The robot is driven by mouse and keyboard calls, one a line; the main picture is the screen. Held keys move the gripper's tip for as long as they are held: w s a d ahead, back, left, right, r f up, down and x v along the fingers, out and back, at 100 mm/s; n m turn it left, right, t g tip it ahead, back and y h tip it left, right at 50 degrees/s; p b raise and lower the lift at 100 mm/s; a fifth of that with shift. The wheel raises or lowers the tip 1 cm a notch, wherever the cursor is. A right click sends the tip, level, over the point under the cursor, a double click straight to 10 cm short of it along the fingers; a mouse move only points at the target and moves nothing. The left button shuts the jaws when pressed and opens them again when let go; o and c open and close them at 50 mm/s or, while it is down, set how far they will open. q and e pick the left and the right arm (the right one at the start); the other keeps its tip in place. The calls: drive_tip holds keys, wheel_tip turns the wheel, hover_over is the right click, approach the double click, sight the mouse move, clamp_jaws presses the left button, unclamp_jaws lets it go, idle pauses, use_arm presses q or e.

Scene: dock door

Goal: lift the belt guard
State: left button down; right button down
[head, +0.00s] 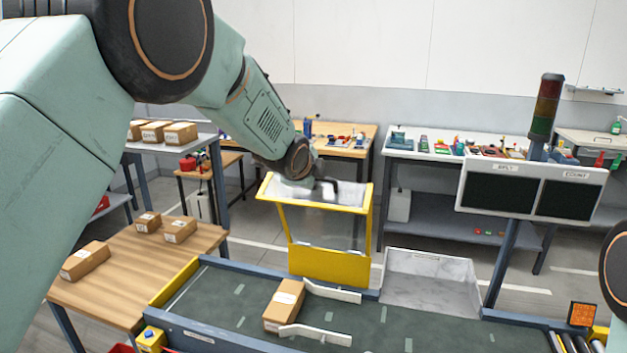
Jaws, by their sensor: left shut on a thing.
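The belt guard (330,268) is a yellow frame with clear panels, standing up at the far side of the green conveyor belt (235,290). My left arm reaches in from the left, and my left gripper (327,186) is at the guard's top edge, shut on it. The gripper's fingers are small and partly hidden by the wrist. A cardboard box (284,305) lies on the belt in front of the guard, beside two pale curved guide arms (333,291). Only a dark rounded part of my right arm shows at the right edge; its gripper is out of view.
A grey-white bin (430,262) stands right of the guard behind the belt. A signal tower (545,108) and a two-panel display (530,190) rise at the right. A wooden table (140,262) with boxes is at the left. Workbenches with small items line the back.

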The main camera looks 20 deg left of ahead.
use_arm(q)
drive_tip(key=shift+r, duration=0.25)
drive_tip(key=shift+w, duration=0.1)
drive_tip(key=shift+w, duration=0.1)
drive_tip(key=c, duration=1.7)
unclamp_jaws()
drive_tip(key=shift+s, duration=0.4)
